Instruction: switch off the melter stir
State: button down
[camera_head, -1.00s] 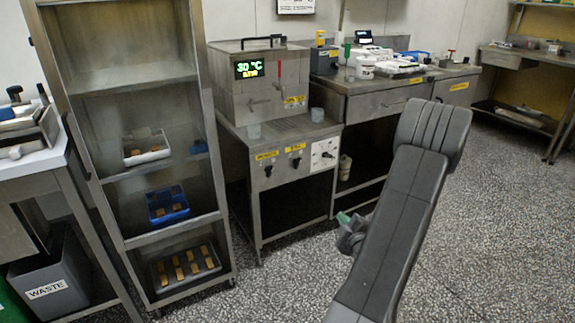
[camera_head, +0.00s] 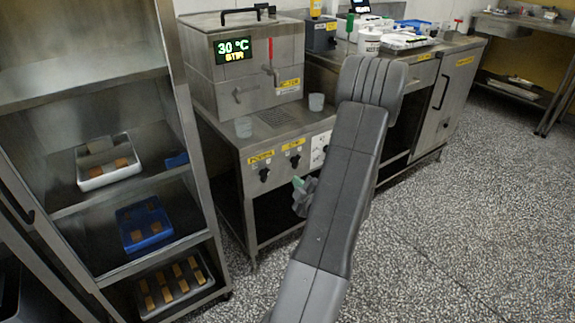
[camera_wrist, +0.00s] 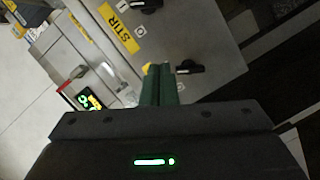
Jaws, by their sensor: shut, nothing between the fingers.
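The melter (camera_head: 215,85) stands on a steel stand, its display (camera_head: 233,49) reading 30 °C and STIR in lit letters. The yellow STIR label (camera_head: 292,145) and its black knob (camera_head: 295,161) are on the stand's front panel. In the wrist view the STIR label (camera_wrist: 118,28) is at upper left, and its knob (camera_wrist: 148,4) is cut by the top edge. My gripper (camera_head: 298,182) is shut and empty, in front of the panel; in the wrist view its green fingertips (camera_wrist: 160,68) appear beside the other black knob (camera_wrist: 188,67). Contact cannot be told.
The other labelled knob (camera_head: 264,175) is left of the STIR knob. A white dial plate (camera_head: 319,148) is to the right, partly hidden by my arm. A rack (camera_head: 105,75) with trays stands at left; a counter (camera_head: 425,65) runs at right.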

aim_at(296, 162)
jog(key=b+x, duration=0.2)
jog(key=x, duration=0.7)
jog(key=shift+w+a+f, duration=0.1)
jog(key=shift+w, duration=0.05)
jog(key=shift+w+d+f+b, duration=0.65)
jog(key=shift+w+d+f, duration=0.15)
jog(key=shift+w+d, duration=0.25)
jog(key=shift+w+d+f, duration=0.15)
jog(key=shift+w+d, duration=0.1)
jog(key=shift+d, duration=0.05)
